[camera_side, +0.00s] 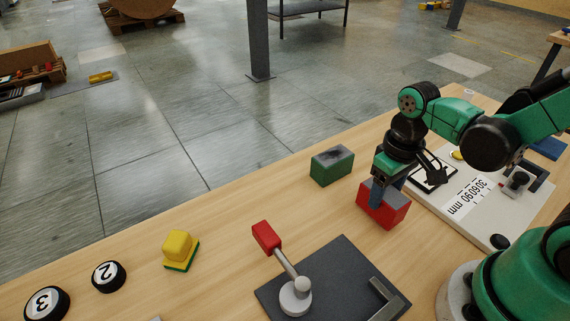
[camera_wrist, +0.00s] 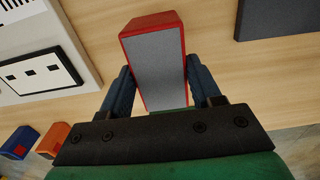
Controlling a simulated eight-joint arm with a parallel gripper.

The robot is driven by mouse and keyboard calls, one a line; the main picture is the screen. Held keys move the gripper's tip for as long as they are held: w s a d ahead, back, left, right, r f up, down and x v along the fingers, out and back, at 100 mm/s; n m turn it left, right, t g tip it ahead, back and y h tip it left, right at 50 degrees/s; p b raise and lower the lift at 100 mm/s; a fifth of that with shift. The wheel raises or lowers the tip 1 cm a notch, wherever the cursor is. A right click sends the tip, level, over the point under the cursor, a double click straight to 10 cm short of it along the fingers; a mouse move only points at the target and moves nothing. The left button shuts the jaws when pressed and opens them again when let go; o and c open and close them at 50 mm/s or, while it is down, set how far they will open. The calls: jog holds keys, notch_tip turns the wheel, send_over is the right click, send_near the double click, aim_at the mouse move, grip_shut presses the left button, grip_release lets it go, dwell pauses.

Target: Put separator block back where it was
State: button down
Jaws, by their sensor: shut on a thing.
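A red block with a grey face (camera_side: 388,211) is between the fingers of my gripper (camera_side: 382,192), at the right of the side view. In the wrist view, the red block (camera_wrist: 155,55) sits between the two blue fingers of my gripper (camera_wrist: 162,92), which are shut on its sides. The side view does not clearly show whether the block touches the table. A green block with a dark grey top (camera_side: 332,166) stands on the table to the left of the red block. Which block the task calls the separator is not marked.
A white board with printed marks (camera_side: 450,205) lies just right of the red block and shows in the wrist view (camera_wrist: 80,55). A dark plate with a red-handled lever (camera_side: 335,285) is in front. A yellow block (camera_side: 180,250) is left. Bare table lies between.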

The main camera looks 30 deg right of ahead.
aim_at(387, 192)
jog(key=shift+f, duration=0.45)
jog(key=shift+f, duration=0.15)
jog(key=shift+c, duration=0.8)
grip_release()
jog(key=w+r+t, duration=0.1)
jog(key=r+t, duration=0.1)
jog(key=r, duration=0.1)
jog(key=w+a+r+t, duration=0.1)
jog(key=r+t, duration=0.1)
jog(key=r, duration=0.2)
jog(key=w+r+t, duration=0.1)
jog(key=r+t, duration=0.1)
jog(key=r, duration=0.1)
jog(key=shift+a+r, duration=0.15)
jog(key=shift+r, duration=0.2)
jog(key=shift+w+a+t, duration=0.1)
jog(key=shift+w+t, duration=0.25)
jog(key=shift+t, duration=0.25)
